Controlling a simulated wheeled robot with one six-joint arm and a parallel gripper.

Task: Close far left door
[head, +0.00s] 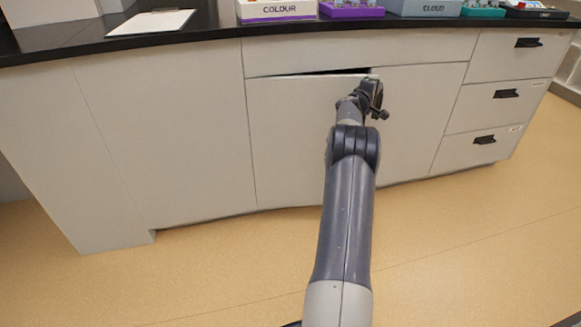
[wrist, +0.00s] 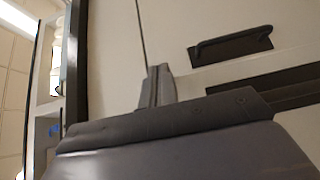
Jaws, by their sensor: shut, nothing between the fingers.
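The left cabinet door (head: 295,135) is pale and stands slightly ajar, with a dark wedge-shaped gap along its top edge. My gripper (head: 376,90) is at this door's upper right corner, beside the seam with the neighbouring door (head: 415,120). In the wrist view my gripper's fingers (wrist: 160,85) are shut and empty, close to a pale panel. A black handle (wrist: 232,46) on a pale front is to their right. I cannot tell whether the fingers touch the door. My own arm hides part of the door's right side.
A black counter (head: 200,38) runs above the doors, carrying a clipboard (head: 152,22), a COLOUR box (head: 276,10) and a CLOUD box (head: 424,7). Drawers with black handles (head: 506,93) are at right. The tan floor (head: 450,250) in front is clear.

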